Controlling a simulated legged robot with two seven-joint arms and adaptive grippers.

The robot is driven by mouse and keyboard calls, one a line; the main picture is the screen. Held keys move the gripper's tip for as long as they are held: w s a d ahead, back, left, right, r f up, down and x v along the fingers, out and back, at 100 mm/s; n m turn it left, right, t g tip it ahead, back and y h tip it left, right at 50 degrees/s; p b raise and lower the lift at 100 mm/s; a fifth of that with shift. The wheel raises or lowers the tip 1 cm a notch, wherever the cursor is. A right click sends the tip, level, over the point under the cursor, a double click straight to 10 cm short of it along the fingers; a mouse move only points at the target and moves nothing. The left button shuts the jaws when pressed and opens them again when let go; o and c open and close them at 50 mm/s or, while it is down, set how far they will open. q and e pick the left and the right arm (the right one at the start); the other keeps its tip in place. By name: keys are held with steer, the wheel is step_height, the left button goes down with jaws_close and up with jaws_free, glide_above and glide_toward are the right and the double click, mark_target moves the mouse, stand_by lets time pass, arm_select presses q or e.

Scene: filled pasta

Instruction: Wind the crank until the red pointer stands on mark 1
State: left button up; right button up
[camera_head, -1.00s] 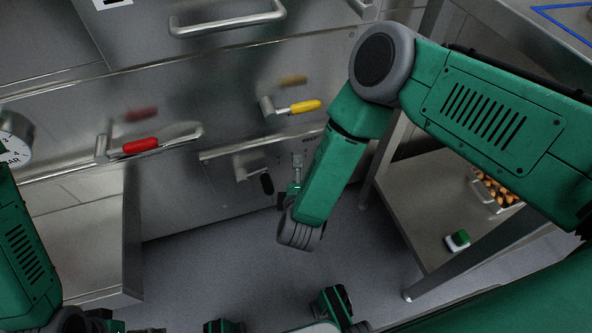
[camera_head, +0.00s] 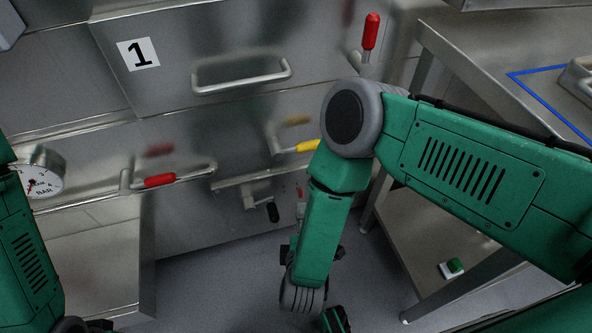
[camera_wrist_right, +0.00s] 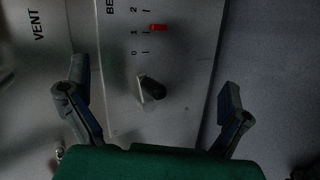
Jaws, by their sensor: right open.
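The crank's black knob (camera_wrist_right: 151,88) shows in the right wrist view below a scale plate (camera_wrist_right: 160,60) marked 0, 1 and 2. The red pointer (camera_wrist_right: 158,27) sits close to mark 1, seemingly slightly toward 2. My right gripper (camera_wrist_right: 154,83) is open, its fingers spread either side of the knob in the picture, holding nothing; I cannot tell how far the knob is from them. In the head view the black-handled crank (camera_head: 273,212) is low on the steel front, left of my right forearm, which largely hides the gripper.
A red-handled lever (camera_head: 160,180) and a yellow-handled one (camera_head: 306,146) stick out from the front. A gauge (camera_head: 42,183) is at left, a drawer with label 1 (camera_head: 138,54) above. A steel table (camera_head: 480,75) stands at right; a green button box (camera_head: 452,268) is on its shelf.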

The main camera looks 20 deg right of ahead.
steer(key=shift+s+a, duration=0.1)
steer(key=shift+a, duration=0.1)
steer(key=s+d+r+m+g+y+p, duration=0.1)
steer(key=s+d+r+m+g+p, duration=0.3)
steer(key=s+d+r+m, duration=0.3)
steer(key=s+d+r+m+g+y+p, duration=0.2)
steer(key=s+d+r+m+g+p, duration=0.3)
steer(key=s+d, duration=0.5)
step_height(320, 180, up, 3)
steer(key=shift+s+r+m+g, duration=0.15)
steer(key=shift+s+m+g, duration=0.75)
steer(key=shift+s+m, duration=0.3)
